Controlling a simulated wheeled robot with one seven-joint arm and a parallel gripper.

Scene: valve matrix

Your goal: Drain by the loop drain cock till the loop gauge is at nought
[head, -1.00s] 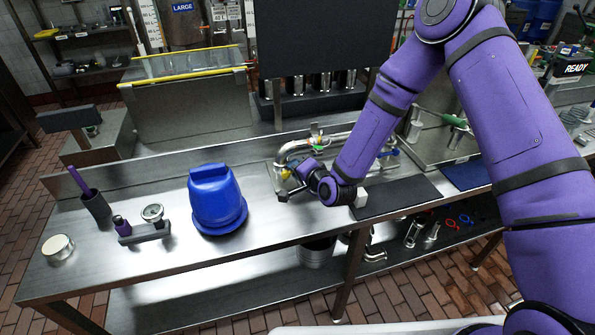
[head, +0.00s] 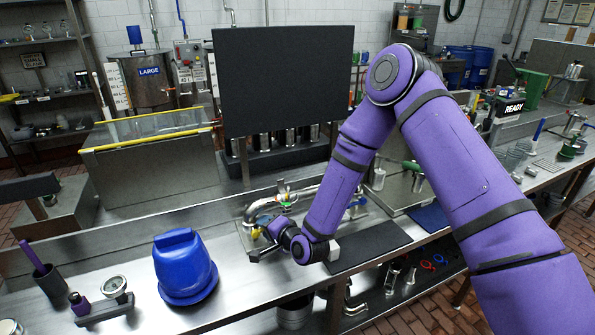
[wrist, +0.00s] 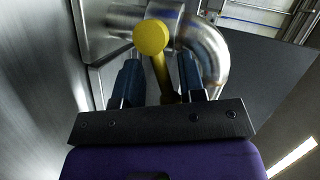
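The steel pipe loop (head: 262,206) stands on the bench at the middle of the head view. It has green, blue and yellow handles. A yellow knobbed handle (wrist: 152,38) rises between the two blue fingers of my gripper (wrist: 160,80) in the wrist view. The fingers stand apart, with a gap visible on each side of the handle. A bent steel pipe (wrist: 203,45) lies just beyond it. In the head view my gripper (head: 262,246) is low at the left end of the loop. I cannot make out a loop gauge there.
A blue bell-shaped cover (head: 185,265) and a small round gauge on a stand (head: 113,288) are on the bench to the left. A dark mat (head: 370,245) lies right of my gripper. A large black panel (head: 284,80) stands behind. Bare bench lies between cover and gripper.

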